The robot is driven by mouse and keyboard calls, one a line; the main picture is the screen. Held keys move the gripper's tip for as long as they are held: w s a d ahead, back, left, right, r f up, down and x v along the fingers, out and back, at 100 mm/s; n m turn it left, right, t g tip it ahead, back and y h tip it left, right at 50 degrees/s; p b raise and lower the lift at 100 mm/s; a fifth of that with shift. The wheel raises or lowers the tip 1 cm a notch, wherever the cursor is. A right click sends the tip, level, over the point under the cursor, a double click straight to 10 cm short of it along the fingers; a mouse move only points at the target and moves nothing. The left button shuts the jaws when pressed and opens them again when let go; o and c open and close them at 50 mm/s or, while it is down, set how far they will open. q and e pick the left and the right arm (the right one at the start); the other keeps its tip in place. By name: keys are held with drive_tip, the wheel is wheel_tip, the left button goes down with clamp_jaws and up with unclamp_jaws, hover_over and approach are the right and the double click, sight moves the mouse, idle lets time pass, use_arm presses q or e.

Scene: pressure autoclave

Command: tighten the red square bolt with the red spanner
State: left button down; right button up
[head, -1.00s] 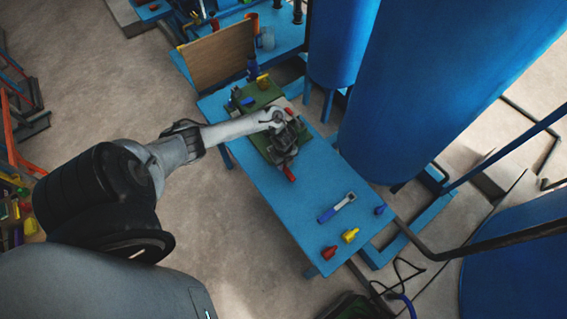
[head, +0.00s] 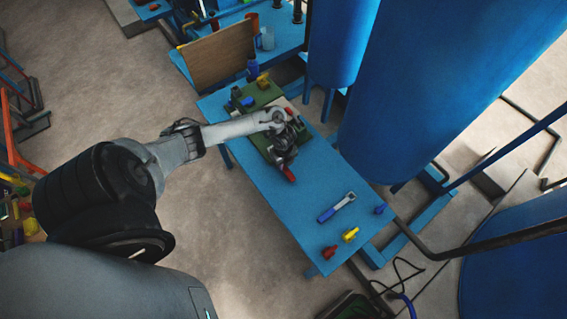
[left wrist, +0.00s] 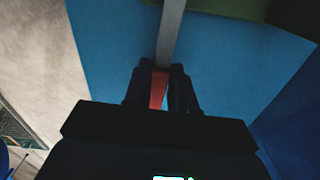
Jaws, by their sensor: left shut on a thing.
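My left gripper (head: 286,156) is over the green board (head: 252,138) on the blue table. In the left wrist view the fingers (left wrist: 160,80) are shut on the red handle of the red spanner (left wrist: 158,92). Its grey shaft (left wrist: 171,35) runs away from the fingers toward a dark green edge at the top. In the head view the red handle (head: 289,174) sticks out below the gripper. A small red part (head: 289,111) shows beside the gripper on the board; I cannot tell whether it is the red square bolt. The spanner's head is hidden. My right gripper is not in view.
A big blue tank (head: 425,90) stands close on the right. The table's middle is clear.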

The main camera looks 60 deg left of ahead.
use_arm(q)
drive_tip(key=shift+f+b, duration=0.9)
drive_tip(key=shift+f, duration=0.3)
drive_tip(key=c, duration=0.8)
unclamp_jaws()
drive_tip(key=shift+c, duration=0.2)
drive_tip(key=shift+r, duration=0.55)
wheel_tip(320, 180, up, 10)
drive_tip(key=p, duration=0.3)
drive_tip(key=shift+f, duration=0.1)
